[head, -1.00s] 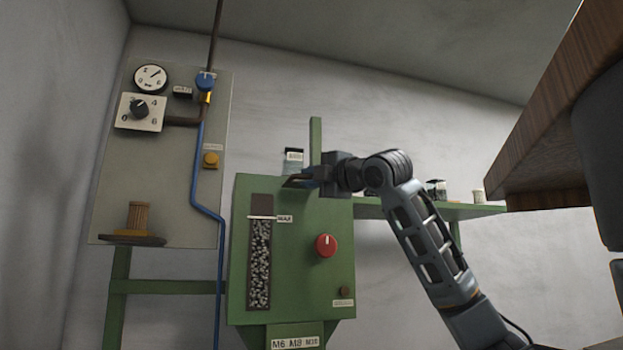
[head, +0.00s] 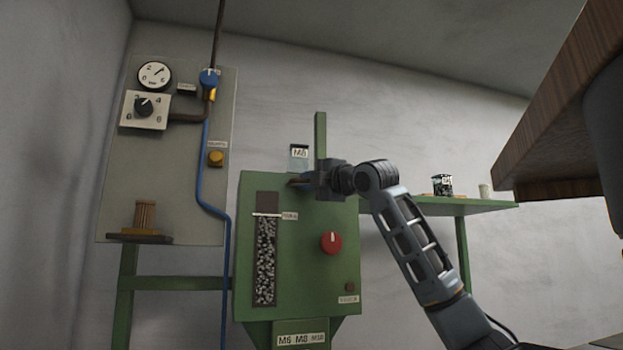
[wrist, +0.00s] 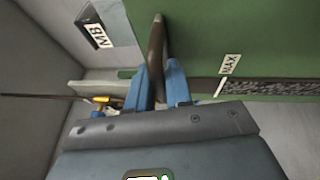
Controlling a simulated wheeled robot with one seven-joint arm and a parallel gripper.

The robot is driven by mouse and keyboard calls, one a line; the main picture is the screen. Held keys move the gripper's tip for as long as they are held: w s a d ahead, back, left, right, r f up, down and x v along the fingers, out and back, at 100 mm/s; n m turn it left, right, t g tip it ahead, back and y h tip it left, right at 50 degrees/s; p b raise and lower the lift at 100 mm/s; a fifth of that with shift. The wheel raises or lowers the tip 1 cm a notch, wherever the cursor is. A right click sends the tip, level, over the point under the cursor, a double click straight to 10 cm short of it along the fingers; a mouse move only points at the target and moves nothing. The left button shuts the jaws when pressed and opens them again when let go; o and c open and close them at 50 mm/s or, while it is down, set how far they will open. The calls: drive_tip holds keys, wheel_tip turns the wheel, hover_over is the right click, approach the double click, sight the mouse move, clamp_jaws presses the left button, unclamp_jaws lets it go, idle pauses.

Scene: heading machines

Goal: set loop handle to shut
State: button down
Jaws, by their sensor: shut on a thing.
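The loop handle (wrist: 156,42) shows in the wrist view as a thin brown curved bar beside the green machine face. My gripper (wrist: 157,72) has its blue fingers on both sides of the bar, shut on it. In the head view my gripper (head: 301,184) is at the upper part of the green machine (head: 345,275), above the red knob. There the gripper and wrist hide most of the handle, and its exact angle cannot be told.
A sight window (head: 265,260) with a MAX label is below the gripper. A red knob (head: 331,243) sits to its right. An M8-labelled bin (head: 299,154) is just above. A grey panel (head: 180,190) with gauge and dials stands left; a wooden edge (head: 560,110) hangs at upper right.

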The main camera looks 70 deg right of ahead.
drive_tip(key=shift+d, duration=0.15)
drive_tip(key=c, duration=1.1)
unclamp_jaws()
drive_tip(key=shift+w, duration=0.1)
drive_tip(key=shift+b+v, duration=1.15)
drive_tip(key=shift+v, duration=2.75)
